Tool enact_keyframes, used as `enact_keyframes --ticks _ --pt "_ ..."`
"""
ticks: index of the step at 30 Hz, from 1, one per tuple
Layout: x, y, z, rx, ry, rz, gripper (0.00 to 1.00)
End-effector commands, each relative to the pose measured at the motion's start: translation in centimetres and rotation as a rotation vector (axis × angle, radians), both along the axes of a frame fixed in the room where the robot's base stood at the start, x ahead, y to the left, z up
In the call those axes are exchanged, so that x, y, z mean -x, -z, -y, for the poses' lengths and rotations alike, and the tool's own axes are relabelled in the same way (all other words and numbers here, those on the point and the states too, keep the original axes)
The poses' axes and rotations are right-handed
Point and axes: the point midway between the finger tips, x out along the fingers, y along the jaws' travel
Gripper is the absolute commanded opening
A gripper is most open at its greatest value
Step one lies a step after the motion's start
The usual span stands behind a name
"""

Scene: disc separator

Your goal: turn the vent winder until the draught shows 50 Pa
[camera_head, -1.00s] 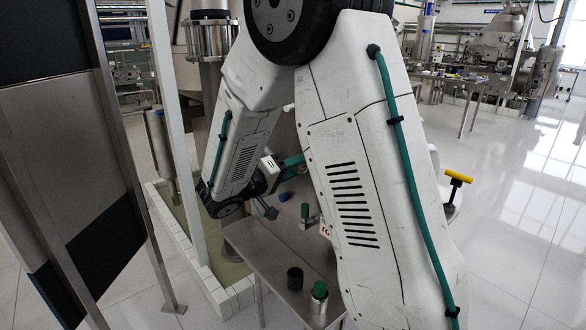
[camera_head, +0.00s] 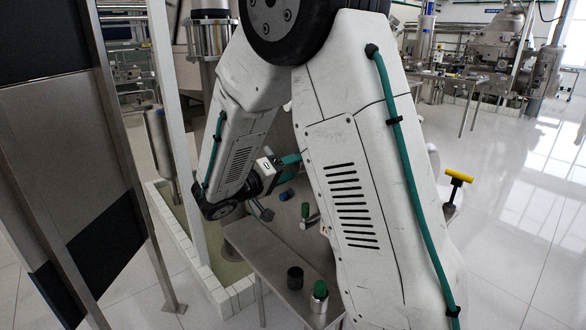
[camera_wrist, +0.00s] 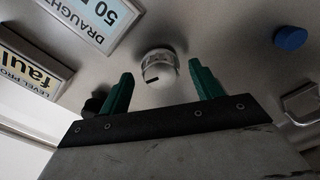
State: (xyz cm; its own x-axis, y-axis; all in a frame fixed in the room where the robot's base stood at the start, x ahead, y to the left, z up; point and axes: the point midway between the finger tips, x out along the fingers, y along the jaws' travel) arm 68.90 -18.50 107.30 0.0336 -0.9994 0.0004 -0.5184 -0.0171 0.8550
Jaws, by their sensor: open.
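In the wrist view, a round silver knob (camera_wrist: 158,68) with a dark mark sits between and just beyond my gripper's (camera_wrist: 162,90) two green fingers. The fingers are open, one on each side, with gaps to the knob. I see no label naming it as the vent winder. The draught display (camera_wrist: 85,22) appears upside down at the top left and shows 50, partly cut off by the frame edge. In the head view, my gripper (camera_head: 290,159) is mostly hidden behind my arm, above the steel panel.
A blue cap (camera_wrist: 290,38) and a metal handle (camera_wrist: 302,102) are to the right. A black cylinder (camera_head: 295,278) and a green-topped part (camera_head: 319,291) stand at the panel's near end.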

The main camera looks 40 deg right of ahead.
Motion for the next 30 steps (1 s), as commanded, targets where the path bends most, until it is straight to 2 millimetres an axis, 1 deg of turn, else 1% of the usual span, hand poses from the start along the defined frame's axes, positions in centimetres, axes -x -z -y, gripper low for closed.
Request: enact_keyframes --ticks 1,6,9,12,16,30 --pt "0.0 0.0 -1.0 0.000 -0.004 0.000 0.65" --pt "0.1 0.1 -4.0 0.000 -0.005 -0.001 0.65" --pt "0.1 0.0 -5.4 0.000 -0.004 -0.001 0.65" --pt "0.2 0.1 -6.2 -0.001 -0.002 0.000 0.65" --pt "0.2 0.1 -6.6 -0.001 -0.002 0.000 0.65" --pt "0.2 0.1 -6.6 -0.002 -0.001 -0.004 0.65"
